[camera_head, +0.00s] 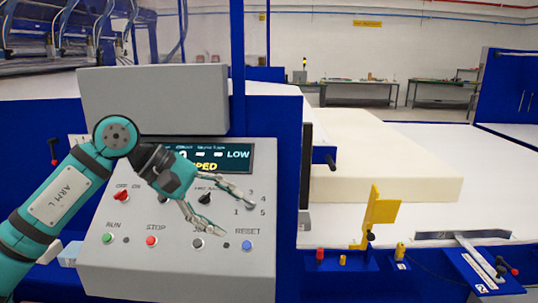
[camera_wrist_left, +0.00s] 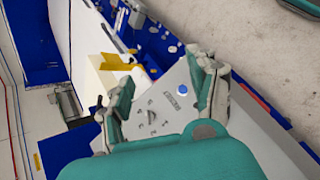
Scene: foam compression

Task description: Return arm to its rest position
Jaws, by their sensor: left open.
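My left arm (camera_head: 62,193) is teal and comes in from the left in the head view. Its gripper (camera_head: 238,216) is open and empty, in front of the grey control panel (camera_head: 120,273), with its fingers pointing right. The fingers partly cover the panel's lower right area, near the blue RESET button (camera_head: 247,244). I cannot tell whether a fingertip touches the panel. In the left wrist view the open fingers (camera_wrist_left: 165,95) frame the panel and the blue button (camera_wrist_left: 183,89). My right gripper is not in view.
A red STOP button (camera_head: 152,241) and a green RUN button (camera_head: 108,239) sit low on the panel. The display (camera_head: 236,155) is partly hidden by my gripper. A cream foam block (camera_head: 385,165) lies on the white table to the right. A yellow bracket (camera_head: 380,215) stands at its front edge.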

